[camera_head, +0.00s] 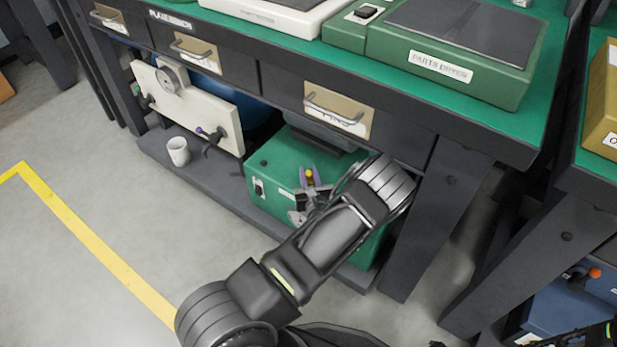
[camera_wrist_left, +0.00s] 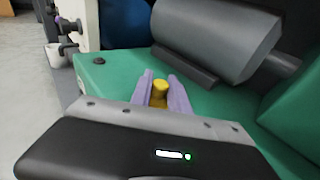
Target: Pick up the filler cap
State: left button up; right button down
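The filler cap is a small yellow knob (camera_head: 309,176) above the green box (camera_head: 270,164) on the lower shelf. In the left wrist view the filler cap (camera_wrist_left: 159,93) stands between the two pale purple fingers of my left gripper (camera_wrist_left: 160,84). The fingers sit close against both its sides, with no clear gap, and look shut on it. In the head view my left gripper (camera_head: 310,183) reaches over the box top. The cap's lower part is hidden, so I cannot tell whether it still touches the box. My right gripper is not in view.
A grey cylinder (camera_wrist_left: 216,42) lies just behind the cap. The bench with drawers (camera_head: 338,110) overhangs the shelf. A white mug (camera_head: 178,151) and a cream panel with knobs (camera_head: 188,108) stand left of the green box. The floor at left is clear.

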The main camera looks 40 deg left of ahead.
aim_at(309, 173)
pick_arm(q)
grip_shut()
notch_tip(309, 173, up, 9)
jog(key=p, duration=0.4)
jog(key=shift+r+p, duration=0.3)
jog(key=shift+r, duration=0.2)
dwell(0.4)
